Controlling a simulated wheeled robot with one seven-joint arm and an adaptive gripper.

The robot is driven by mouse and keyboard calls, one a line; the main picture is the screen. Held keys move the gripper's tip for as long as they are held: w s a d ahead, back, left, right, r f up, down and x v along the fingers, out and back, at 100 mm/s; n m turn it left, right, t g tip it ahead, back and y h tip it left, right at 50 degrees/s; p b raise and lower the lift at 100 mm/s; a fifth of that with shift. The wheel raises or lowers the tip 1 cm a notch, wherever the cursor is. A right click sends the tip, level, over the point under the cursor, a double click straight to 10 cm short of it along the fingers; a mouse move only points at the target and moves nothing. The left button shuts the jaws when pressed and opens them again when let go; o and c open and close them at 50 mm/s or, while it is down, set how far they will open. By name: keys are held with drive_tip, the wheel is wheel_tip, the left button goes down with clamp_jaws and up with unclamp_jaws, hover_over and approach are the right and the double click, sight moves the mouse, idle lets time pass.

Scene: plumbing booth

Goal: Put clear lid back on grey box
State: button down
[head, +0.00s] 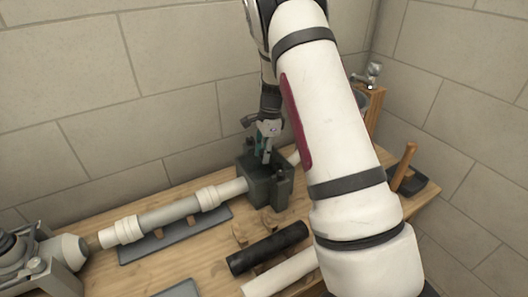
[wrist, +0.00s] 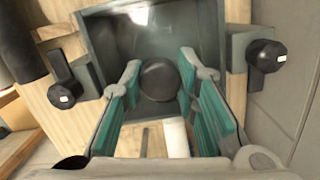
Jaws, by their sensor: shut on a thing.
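The grey box (head: 262,184) stands on the workbench against the back wall in the head view. In the wrist view its dark grey wall (wrist: 94,40) frames the upper middle. My gripper (head: 266,155) points down at the box top in the head view. In the wrist view my gripper (wrist: 160,76) has its teal-padded fingers on either side of a dark round knob (wrist: 158,82), shut on it. The knob appears to belong to the clear lid (wrist: 150,22), which shows only as a faint sheen. I cannot tell whether the lid rests on the rim.
Black-knobbed latches (wrist: 63,94) flank the box. A white pipe (head: 170,215) runs into its left side over a grey tray. A black tube (head: 267,248) and a white tube (head: 280,274) lie in front. A wooden-handled tool (head: 404,168) stands right, beyond my arm.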

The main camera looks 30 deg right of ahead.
drive_tip(key=c, duration=1.2)
unclamp_jaws()
drive_tip(key=shift+o, duration=0.2)
wheel_tip(320, 180, up, 12)
drive_tip(key=d, duration=0.1)
drive_tip(key=shift+s+d, duration=0.15)
drive_tip(key=shift+d, duration=0.05)
